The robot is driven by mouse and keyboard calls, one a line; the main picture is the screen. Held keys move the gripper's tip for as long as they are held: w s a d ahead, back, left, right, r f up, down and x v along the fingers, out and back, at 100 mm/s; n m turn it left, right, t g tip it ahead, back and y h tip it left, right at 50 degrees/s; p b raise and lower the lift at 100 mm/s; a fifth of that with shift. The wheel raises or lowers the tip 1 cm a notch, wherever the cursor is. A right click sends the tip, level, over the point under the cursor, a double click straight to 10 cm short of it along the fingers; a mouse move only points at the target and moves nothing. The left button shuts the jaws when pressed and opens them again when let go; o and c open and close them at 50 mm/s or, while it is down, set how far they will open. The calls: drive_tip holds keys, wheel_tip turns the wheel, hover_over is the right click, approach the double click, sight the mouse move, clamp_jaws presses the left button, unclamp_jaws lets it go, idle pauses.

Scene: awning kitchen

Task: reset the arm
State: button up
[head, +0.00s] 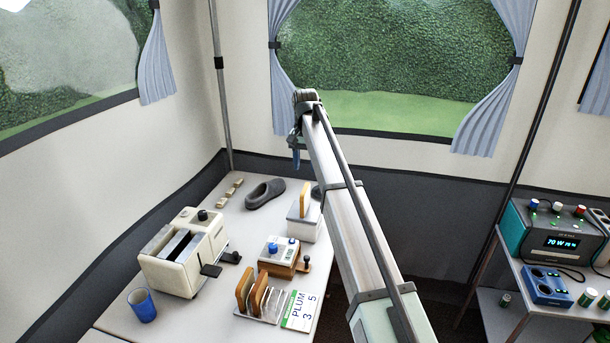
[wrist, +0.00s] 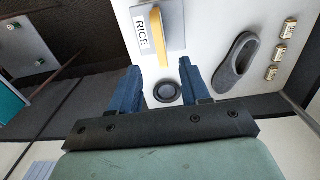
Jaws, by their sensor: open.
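My arm stretches from the lower right up across the head view, with my gripper (head: 296,150) at its far end, high over the back of the table. In the wrist view my gripper (wrist: 160,66) shows two blue fingers spread apart, with nothing held between them. Below the gap a dark round dish-like thing (wrist: 167,92) lies on the white table (wrist: 205,20). A white box labelled RICE (wrist: 142,32) with a yellow upright piece (wrist: 158,38) is just beyond the fingers. A grey slipper (wrist: 236,62) lies to the right.
A power unit (head: 555,240) stands on the right-hand shelf.

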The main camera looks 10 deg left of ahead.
drive_tip(key=shift+r, duration=0.7)
drive_tip(key=s+d+f, duration=0.4)
drive_tip(key=d+f, duration=0.5)
drive_tip(key=f, duration=0.2)
drive_tip(key=s+d+f, duration=0.3)
drive_tip(key=d+f, duration=0.7)
drive_tip(key=f, duration=0.1)
drive_tip(key=s+d+f, duration=1.6)
drive_tip(key=s+d+f+g, duration=0.1)
drive_tip(key=s+f+g, duration=0.1)
drive_tip(key=s+f, duration=0.6)
drive_tip(key=s+d+f+g, duration=0.2)
drive_tip(key=s+f, duration=0.6)
drive_tip(key=s, duration=0.9)
drive_tip(key=s+d+f+g, duration=0.2)
drive_tip(key=s+f, duration=0.6)
drive_tip(key=s, duration=0.4)
drive_tip(key=shift+s+f+g, duration=0.15)
drive_tip(key=shift+f+g, duration=0.1)
drive_tip(key=shift+g, duration=0.05)
